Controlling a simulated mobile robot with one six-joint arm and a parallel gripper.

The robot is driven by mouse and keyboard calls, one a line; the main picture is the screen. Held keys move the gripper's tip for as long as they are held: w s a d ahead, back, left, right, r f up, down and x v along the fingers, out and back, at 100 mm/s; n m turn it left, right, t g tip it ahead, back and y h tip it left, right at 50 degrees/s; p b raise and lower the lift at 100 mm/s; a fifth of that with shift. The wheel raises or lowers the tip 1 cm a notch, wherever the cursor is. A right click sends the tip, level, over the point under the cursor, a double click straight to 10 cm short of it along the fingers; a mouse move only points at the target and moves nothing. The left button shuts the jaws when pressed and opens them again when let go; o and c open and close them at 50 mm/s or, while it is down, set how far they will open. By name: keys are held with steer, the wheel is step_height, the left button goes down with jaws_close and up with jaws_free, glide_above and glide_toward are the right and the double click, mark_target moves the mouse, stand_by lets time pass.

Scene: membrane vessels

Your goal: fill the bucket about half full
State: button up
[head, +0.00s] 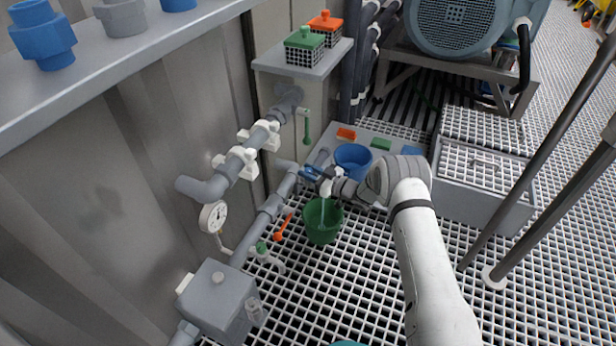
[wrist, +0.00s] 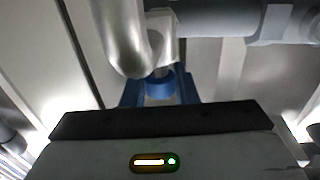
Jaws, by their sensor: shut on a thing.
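The green bucket (head: 323,234) stands upright on the white floor grating, below the wall pipes. A pale stream runs down into it from a small whitish spout (head: 326,188) just above. The water level inside is too small to tell. My gripper (head: 314,174) is at the pipe end beside the spout, above the bucket. In the wrist view my gripper (wrist: 158,92) is shut on a blue tap knob (wrist: 160,84) under a pale fitting. Its fingers partly hide the knob.
A blue bucket (head: 353,160) stands just behind my wrist. An orange-handled tool (head: 284,227) is left of the green bucket. A grey box (head: 219,300) and a gauge (head: 212,217) are along the wall. Grating right of my arm has metal posts.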

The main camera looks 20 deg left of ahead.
steer(key=shift+n+g, duration=0.9)
steer(key=shift+g, duration=0.5)
steer(key=o, duration=0.9)
steer(key=shift+o, duration=0.2)
steer(key=shift+d, duration=0.1)
steer(key=d+p, duration=0.2)
steer(key=d, duration=0.4)
steer(key=shift+s+d+r, duration=0.1)
steer(key=shift+d+r, duration=0.05)
steer(key=shift+s+d+p, duration=0.1)
steer(key=shift+d+p, duration=0.25)
steer(key=shift+d, duration=0.3)
